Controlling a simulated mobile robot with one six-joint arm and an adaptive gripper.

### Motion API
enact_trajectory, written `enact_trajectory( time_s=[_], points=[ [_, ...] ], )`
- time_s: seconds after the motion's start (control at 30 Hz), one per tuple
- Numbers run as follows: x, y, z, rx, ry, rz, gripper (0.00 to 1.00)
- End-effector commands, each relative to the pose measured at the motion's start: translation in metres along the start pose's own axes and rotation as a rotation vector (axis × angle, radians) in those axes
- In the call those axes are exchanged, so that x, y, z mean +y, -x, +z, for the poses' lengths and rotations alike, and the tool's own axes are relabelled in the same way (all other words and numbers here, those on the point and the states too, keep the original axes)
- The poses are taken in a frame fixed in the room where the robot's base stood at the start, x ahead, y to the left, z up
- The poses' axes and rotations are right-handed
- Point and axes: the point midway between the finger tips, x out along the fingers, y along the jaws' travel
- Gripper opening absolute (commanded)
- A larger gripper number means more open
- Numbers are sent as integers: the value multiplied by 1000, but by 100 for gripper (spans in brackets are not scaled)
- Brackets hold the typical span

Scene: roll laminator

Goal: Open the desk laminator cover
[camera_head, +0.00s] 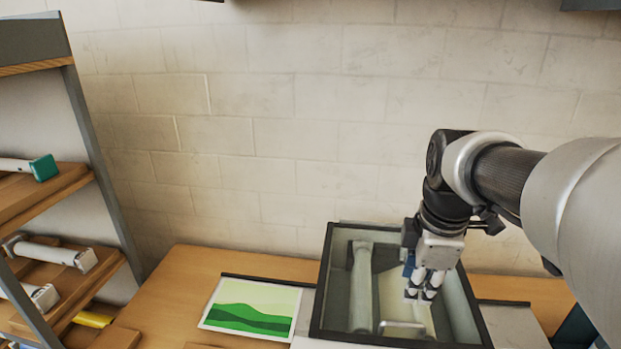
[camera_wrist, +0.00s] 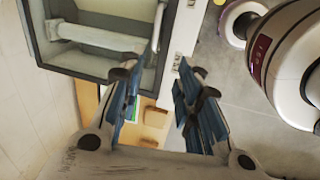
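The desk laminator (camera_head: 321,300) stands on the wooden desk, with a dark rectangular frame around its top. Through the frame I see pale rollers (camera_head: 361,290); the cover seems to lie flat and see-through, though its clear pane is hard to make out. A light bar handle (camera_head: 402,326) is at the near edge; in the wrist view the handle (camera_wrist: 157,27) is at the laminator's right side. My gripper (camera_head: 421,293) is over the laminator, behind the handle in the head view. In the wrist view my gripper (camera_wrist: 158,88) has its blue-padded fingers apart, with nothing between them.
A green-and-white picture sheet (camera_head: 250,308) lies on the desk left of the laminator. A shelf rack (camera_head: 92,150) with rolls stands at the far left. A block wall (camera_head: 300,120) rises behind the desk (camera_head: 190,275).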

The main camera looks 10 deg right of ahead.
Motion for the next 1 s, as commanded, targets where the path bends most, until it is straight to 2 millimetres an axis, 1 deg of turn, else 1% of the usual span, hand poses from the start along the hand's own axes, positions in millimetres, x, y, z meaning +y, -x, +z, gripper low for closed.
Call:
enact_trajectory(
  time_s=[0.03,0.1,0.17,0.27,0.37,0.8,0.9,1.0],
  points=[
    [6,4,3,-2,29,-8,31],
    [9,3,5,-3,59,-13,31],
    [10,-1,5,-3,70,-14,31],
    [9,-13,5,-3,72,-15,31],
    [8,-32,5,-3,71,-17,31],
    [7,-127,5,-3,70,-16,31],
    [7,-145,5,-3,70,-15,31],
    [7,-158,5,-3,70,-14,31]
  ],
)
